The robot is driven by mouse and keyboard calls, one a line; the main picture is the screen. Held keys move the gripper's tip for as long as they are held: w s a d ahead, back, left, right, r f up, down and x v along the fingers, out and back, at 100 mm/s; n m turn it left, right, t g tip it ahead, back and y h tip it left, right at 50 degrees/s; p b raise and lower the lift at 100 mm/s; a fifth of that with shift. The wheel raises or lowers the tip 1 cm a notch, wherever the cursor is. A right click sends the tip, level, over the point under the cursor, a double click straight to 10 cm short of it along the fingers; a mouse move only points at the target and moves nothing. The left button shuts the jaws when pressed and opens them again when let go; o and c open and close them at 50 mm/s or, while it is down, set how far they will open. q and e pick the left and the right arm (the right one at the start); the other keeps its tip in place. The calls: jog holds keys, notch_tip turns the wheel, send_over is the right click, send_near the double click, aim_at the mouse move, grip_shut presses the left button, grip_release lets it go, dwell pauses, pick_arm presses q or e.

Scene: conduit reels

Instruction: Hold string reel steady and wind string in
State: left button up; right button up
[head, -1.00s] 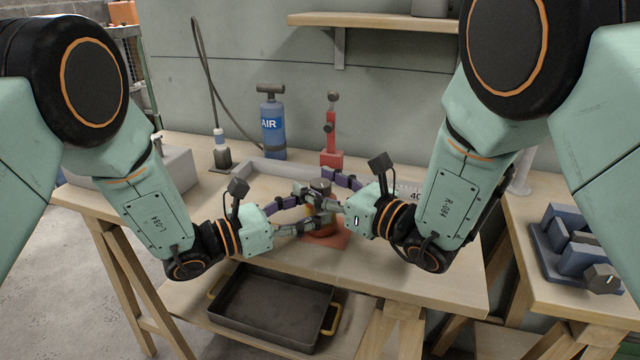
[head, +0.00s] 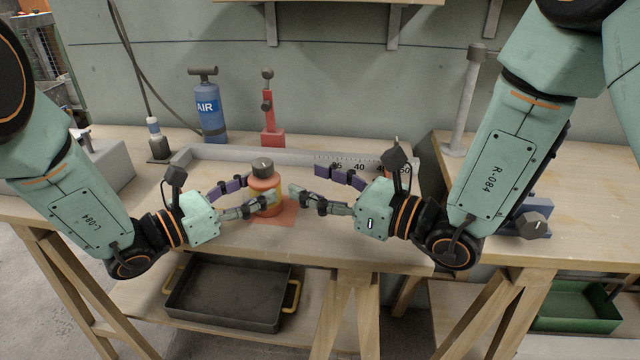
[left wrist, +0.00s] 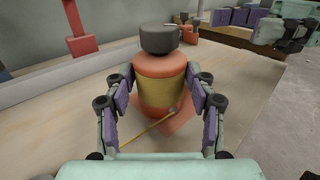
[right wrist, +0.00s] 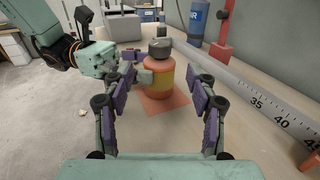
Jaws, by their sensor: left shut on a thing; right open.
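The string reel (head: 264,186) is an orange spool with yellow string wound round its middle and a dark grey knob (head: 262,166) on top. It stands upright on a flat red-orange base (head: 285,217) on the workbench. My left gripper (head: 255,195) is shut on the reel, one finger on each side, also seen in the left wrist view (left wrist: 160,98).
A grey rail (head: 240,153) with a number scale runs behind the reel. Behind it stand a blue AIR pump (head: 207,110) and a red lever tool (head: 270,115). A black tray (head: 225,292) sits on the lower shelf. The bench front is clear.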

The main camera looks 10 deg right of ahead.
jog(key=shift+s+d, duration=0.2)
jog(key=shift+s, duration=0.05)
